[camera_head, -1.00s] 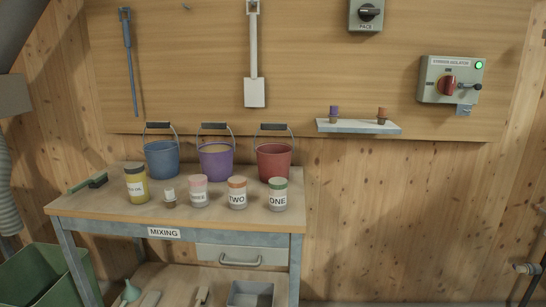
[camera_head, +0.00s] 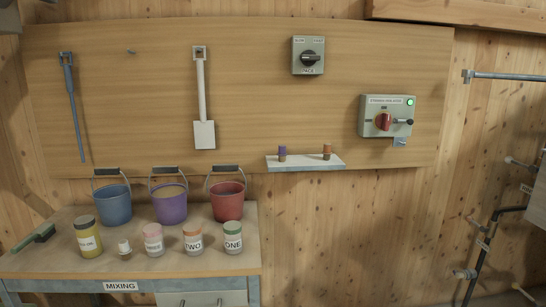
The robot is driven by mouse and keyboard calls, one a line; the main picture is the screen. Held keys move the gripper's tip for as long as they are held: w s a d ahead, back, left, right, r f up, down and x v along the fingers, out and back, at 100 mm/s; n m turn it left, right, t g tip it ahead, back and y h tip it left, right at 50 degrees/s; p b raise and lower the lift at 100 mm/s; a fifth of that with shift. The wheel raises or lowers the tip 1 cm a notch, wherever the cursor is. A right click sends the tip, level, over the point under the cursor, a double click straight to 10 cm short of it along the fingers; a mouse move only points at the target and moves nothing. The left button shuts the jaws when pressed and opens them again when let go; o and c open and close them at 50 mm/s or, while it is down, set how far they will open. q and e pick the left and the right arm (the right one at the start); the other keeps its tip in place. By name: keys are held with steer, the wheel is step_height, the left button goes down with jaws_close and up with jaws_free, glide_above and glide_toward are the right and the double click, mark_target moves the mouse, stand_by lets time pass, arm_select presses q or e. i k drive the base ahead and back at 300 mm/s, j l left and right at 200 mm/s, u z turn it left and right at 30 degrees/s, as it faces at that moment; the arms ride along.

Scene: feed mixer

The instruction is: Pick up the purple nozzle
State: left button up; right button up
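The purple nozzle (camera_head: 282,151) stands upright on the left part of a small grey wall shelf (camera_head: 306,165). Its top is purple and its lower part is brownish. An orange nozzle (camera_head: 327,150) stands on the right part of the same shelf, clear of the purple one. Neither of my grippers shows in the head view.
Below left is the mixing table (camera_head: 120,286) with a blue bucket (camera_head: 112,206), a purple bucket (camera_head: 170,209), a red bucket (camera_head: 228,206) and several labelled jars. A switch box with a red knob (camera_head: 384,122) hangs right of the shelf. Pipes (camera_head: 482,245) run at the right.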

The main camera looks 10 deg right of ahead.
mark_target(282, 155)
steer(key=z, duration=1.7)
steer(key=u, duration=1.3)
steer(key=i+l+u, duration=0.15)
steer(key=i+l, duration=0.55)
steer(key=i+l+u, duration=0.15)
steer(key=i+l, duration=0.45)
steer(key=l, duration=0.2)
